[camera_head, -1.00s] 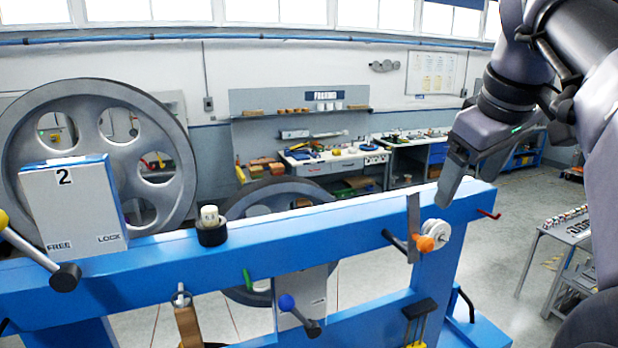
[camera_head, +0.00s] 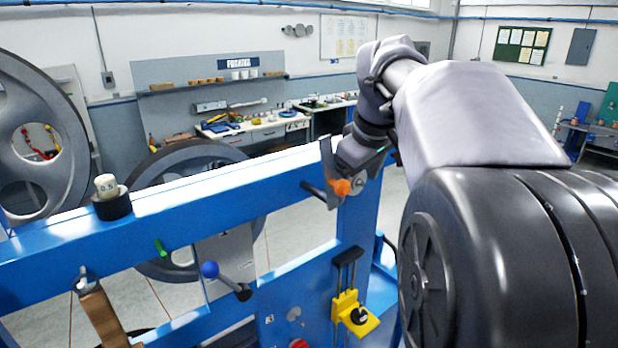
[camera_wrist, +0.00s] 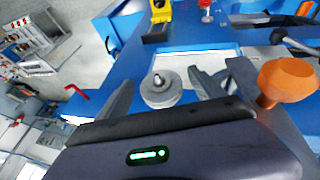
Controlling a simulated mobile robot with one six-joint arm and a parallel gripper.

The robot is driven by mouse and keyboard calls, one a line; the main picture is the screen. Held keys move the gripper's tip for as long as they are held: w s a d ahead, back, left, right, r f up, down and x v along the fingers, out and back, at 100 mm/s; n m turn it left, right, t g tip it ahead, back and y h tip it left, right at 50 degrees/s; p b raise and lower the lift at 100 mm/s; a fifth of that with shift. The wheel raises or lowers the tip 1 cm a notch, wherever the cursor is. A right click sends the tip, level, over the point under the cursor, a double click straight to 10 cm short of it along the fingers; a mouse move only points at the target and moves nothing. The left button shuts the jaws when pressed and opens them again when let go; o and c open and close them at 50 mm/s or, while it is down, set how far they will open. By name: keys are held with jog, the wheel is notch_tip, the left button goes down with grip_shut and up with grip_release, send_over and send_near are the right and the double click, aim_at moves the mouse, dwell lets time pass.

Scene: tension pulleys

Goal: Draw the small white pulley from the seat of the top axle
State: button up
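The small white pulley (camera_head: 359,184) sits at the right end of the blue beam, beside an orange knob (camera_head: 340,187) and an upright metal plate (camera_head: 329,170). My gripper (camera_wrist: 163,92) is open, one finger on each side of the pulley, with visible gaps between. The orange knob (camera_wrist: 286,80) is close to the right finger. In the head view my gripper (camera_head: 358,166) partly covers the pulley.
The blue beam (camera_head: 230,190) runs across the front. A weight marked 0.5 stands in a black cup (camera_head: 112,204) on it. A red hook (camera_wrist: 78,92) sticks out left in the wrist view.

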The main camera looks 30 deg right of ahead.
jog(key=shift+w+d, duration=0.1)
jog(key=shift+w, duration=0.05)
jog(key=c, duration=1.4)
jog(key=shift+s, duration=0.25)
jog(key=shift+s, duration=0.5)
jog(key=shift+s, duration=0.25)
jog(key=shift+s, duration=0.35)
jog(key=shift+s, duration=0.5)
jog(key=shift+s+d+b, duration=0.1)
jog(key=shift+s+b, duration=0.25)
jog(key=shift+s, duration=0.75)
